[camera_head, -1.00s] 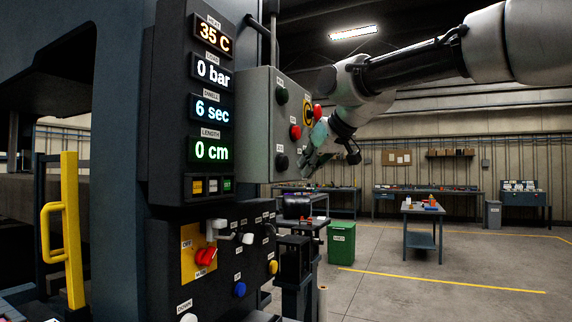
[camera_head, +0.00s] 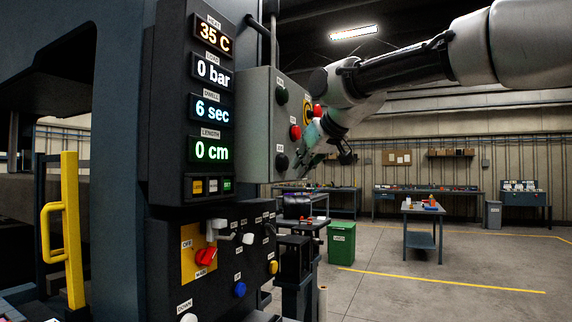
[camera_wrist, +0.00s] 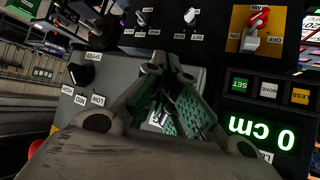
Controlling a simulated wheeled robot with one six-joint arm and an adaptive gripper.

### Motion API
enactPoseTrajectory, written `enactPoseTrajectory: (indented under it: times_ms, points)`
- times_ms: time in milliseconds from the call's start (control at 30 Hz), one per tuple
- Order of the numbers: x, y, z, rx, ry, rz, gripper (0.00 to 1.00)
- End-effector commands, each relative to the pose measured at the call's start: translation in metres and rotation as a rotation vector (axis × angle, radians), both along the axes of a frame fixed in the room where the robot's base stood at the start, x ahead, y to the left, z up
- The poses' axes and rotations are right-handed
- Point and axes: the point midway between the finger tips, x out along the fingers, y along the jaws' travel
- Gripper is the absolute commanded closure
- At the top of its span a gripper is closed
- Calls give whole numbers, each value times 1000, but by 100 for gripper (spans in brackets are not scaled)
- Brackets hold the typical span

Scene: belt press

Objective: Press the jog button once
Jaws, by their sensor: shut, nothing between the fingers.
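My gripper (camera_head: 303,166) is close to the box's front face, right of the black knob. In the wrist view my gripper (camera_wrist: 177,108) is shut and empty, in front of the grey box face. It hides part of that face. A black knob (camera_wrist: 86,75) marked SPEED shows left of it.
The press's display column (camera_head: 211,100) stands left of the box. Below it a dark panel (camera_head: 215,275) has a red switch (camera_head: 206,256), a blue button (camera_head: 239,289) and other controls. A red mushroom button (camera_head: 318,111) sticks out by my wrist.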

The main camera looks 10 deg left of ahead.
Motion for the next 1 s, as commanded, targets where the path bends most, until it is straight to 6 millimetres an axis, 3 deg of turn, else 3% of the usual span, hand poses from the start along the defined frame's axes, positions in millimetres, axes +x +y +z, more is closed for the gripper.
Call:
enactPoseTrajectory:
  times_ms: [1000]
  points:
    - [3, 8, 0, -1, -1, 1, 100]
